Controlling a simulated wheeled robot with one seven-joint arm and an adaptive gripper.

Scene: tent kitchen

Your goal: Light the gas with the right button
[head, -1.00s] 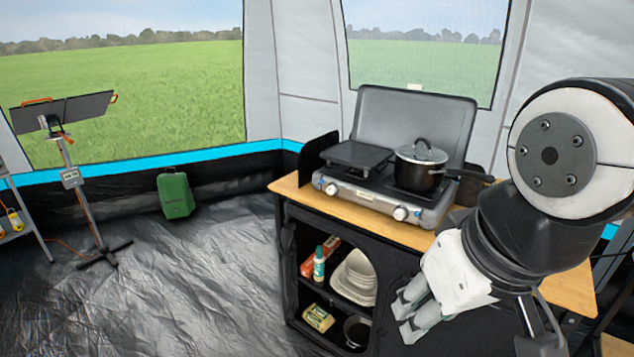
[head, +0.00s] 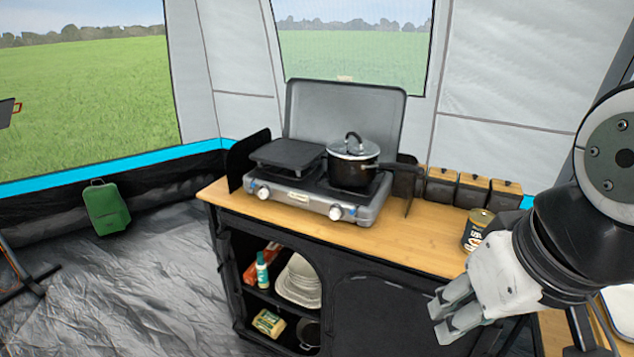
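The two-burner gas stove (head: 300,200) stands on the wooden counter top with its lid up. It has a left knob (head: 263,192) and a right knob (head: 336,212) on its front, each with a small blue spot beside it. The blue spot by the right knob (head: 350,212) may be a button, but it is too small to tell. A lidded black pot (head: 352,172) sits on the right burner, and a black griddle plate (head: 287,153) on the left. My gripper (head: 440,318) is open and empty, low and right of the stove, with its fingers apart. No flame shows.
The counter top (head: 420,252) is clear right of the stove up to a dark can (head: 476,228). Several black canisters (head: 440,185) stand behind. The pot's handle juts right. Open shelves (head: 262,300) hold dishes and food below. Floor to the left is free.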

